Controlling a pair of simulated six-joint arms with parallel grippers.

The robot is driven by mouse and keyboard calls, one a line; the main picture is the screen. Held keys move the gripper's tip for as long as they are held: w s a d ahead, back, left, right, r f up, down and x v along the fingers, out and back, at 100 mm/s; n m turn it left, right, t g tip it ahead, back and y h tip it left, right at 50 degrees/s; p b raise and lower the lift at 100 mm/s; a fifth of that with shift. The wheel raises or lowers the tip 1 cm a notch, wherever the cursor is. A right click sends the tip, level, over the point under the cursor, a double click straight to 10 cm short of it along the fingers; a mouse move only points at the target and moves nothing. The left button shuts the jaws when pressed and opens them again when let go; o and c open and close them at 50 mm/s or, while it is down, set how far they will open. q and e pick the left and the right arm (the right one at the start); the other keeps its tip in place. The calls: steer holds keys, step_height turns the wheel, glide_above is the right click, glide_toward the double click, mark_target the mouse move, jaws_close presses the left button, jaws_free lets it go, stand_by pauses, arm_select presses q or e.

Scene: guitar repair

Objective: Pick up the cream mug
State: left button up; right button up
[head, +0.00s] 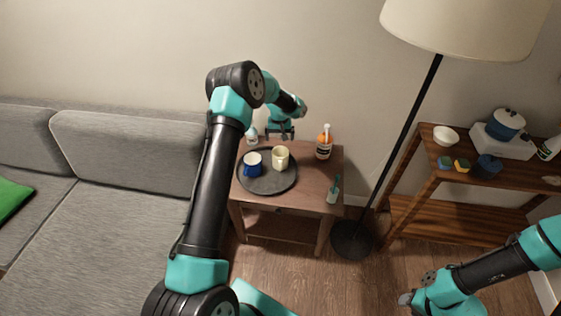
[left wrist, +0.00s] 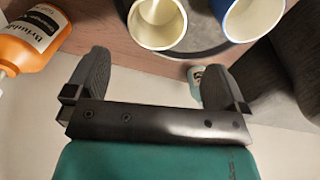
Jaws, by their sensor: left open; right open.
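The cream mug (head: 280,160) stands upright on the round dark tray (head: 270,185), right of the blue mug (head: 252,163). In the left wrist view the cream mug (left wrist: 158,38) shows its open mouth at the top, ahead of the gap between my fingers, cut by the frame edge. My left gripper (head: 280,135) is open and empty at the far side of the tray, behind the mug. Its spread fingers show in the left wrist view (left wrist: 157,75), apart from the mug. My right gripper (head: 415,292) is open at the lower right, far from the mug.
An orange bottle (head: 324,145) and a small teal-topped bottle (head: 334,191) stand on the wooden table (head: 315,175). Another small bottle (head: 251,136) is behind the tray. A floor lamp (head: 410,130) and shelf (head: 430,160) are right; a grey sofa (head: 120,160) is left.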

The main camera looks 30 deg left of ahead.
arm_select(q)
glide_toward(281, 155)
steer(key=s, duration=0.1)
steer(key=s+d+f, duration=0.1)
steer(key=s, duration=0.1)
steer(key=shift+s+d+f, duration=0.15)
steer(key=shift+s, duration=0.15)
steer(key=shift+d+f, duration=0.15)
steer(key=shift+f, duration=1.15)
steer(key=shift+d+f, duration=0.1)
steer(key=shift+f, duration=1.2)
steer(key=c, duration=1)
steer(key=shift+r, duration=0.25)
